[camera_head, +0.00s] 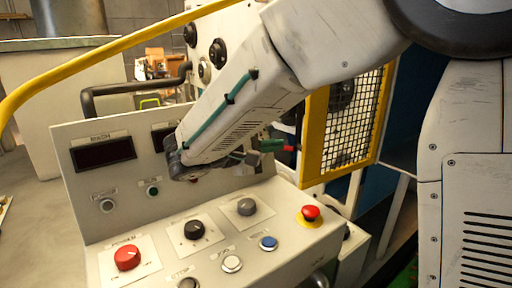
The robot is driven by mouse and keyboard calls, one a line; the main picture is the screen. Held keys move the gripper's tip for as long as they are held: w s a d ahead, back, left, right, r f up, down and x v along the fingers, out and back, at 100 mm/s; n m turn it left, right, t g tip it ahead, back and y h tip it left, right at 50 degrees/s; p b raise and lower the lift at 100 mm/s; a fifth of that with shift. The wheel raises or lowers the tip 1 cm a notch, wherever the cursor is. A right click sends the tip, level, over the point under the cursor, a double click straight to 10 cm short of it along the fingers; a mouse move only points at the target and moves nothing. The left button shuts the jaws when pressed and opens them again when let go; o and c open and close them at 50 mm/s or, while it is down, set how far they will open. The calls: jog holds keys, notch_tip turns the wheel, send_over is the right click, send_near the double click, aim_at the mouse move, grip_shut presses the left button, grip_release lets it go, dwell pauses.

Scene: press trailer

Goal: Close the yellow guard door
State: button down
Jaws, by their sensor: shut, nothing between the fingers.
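The yellow guard door (319,128) is a yellow frame with a wire mesh panel, right of centre behind the control console. My arm crosses in front of its upper left part. The door stands at an angle beside a dark blue machine interior; how far it is open cannot be told for sure. My gripper (272,152) is small in view at the end of my arm, above the console's back edge and left of the door's frame. It is shut and holds nothing. Whether it touches the door cannot be told.
The control console (88,214) fills the lower middle, with knobs and a red mushroom button (310,212) close below the door. A yellow rail (110,48) curves across the upper left. A dark handle bar (130,88) rises behind the console.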

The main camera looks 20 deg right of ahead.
jog(key=shift+s+d+r, duration=0.25)
jog(key=shift+s+d, duration=0.05)
jog(key=shift+s, duration=0.25)
jog(key=shift+s+d+r, duration=0.25)
jog(key=shift+s, duration=0.25)
jog(key=shift+s+d+r, duration=0.25)
jog(key=shift+s+d, duration=0.05)
jog(key=shift+s, duration=0.25)
